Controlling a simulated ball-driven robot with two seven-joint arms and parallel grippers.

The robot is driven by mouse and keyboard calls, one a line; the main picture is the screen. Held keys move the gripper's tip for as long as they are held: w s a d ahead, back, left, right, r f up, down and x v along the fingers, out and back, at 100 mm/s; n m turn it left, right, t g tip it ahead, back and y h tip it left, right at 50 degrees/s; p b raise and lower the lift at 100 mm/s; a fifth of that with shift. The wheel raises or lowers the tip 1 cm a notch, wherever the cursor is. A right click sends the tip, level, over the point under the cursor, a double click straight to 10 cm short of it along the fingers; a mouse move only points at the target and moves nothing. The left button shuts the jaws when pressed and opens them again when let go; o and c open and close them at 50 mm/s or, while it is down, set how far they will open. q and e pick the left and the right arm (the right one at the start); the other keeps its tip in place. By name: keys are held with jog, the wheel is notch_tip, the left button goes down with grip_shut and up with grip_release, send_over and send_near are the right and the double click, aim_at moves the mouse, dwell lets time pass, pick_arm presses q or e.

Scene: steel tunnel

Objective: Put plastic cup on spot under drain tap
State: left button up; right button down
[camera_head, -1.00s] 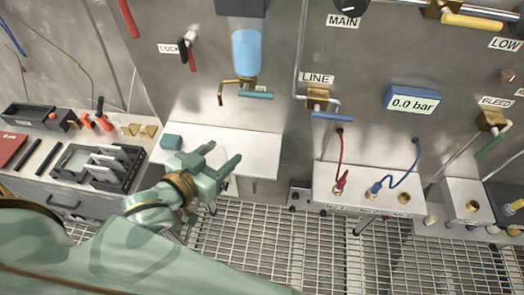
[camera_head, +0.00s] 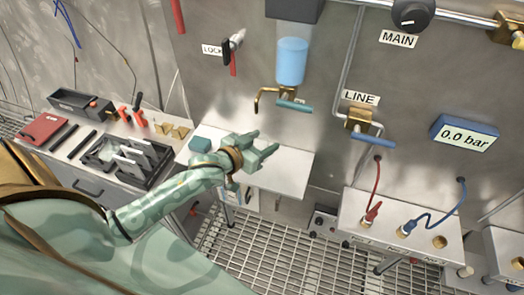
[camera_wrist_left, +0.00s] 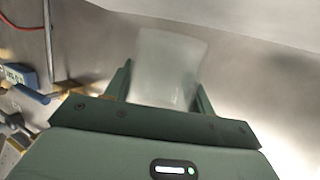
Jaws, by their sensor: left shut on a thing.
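The pale translucent plastic cup (camera_wrist_left: 168,68) sits between the fingers of my left gripper (camera_head: 265,142), which is shut on it. In the head view the cup can hardly be made out against the pale shelf. The gripper is over the white shelf (camera_head: 290,180), below and near the drain tap. The brass drain tap (camera_head: 280,97) has a teal handle and a bent spout, and hangs under a vessel of blue liquid (camera_head: 292,60). I cannot make out a marked spot on the shelf. Whether the cup touches the shelf cannot be told. My right gripper is not in view.
A teal block (camera_head: 200,145) lies at the shelf's left end. Left of it a bench holds a black rack (camera_head: 125,160), a red book (camera_head: 42,129) and tools. A white box (camera_head: 400,225) with red and blue leads stands to the right. Grating floor lies below.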

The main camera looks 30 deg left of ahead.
pick_arm(q)
notch_tip(320, 180, down, 3)
jog(key=shift+b, duration=0.4)
jog(key=shift+s+r, duration=0.1)
jog(key=shift+r, duration=0.05)
jog(key=o, duration=1)
jog(key=p+v, duration=0.2)
jog(key=v, duration=1)
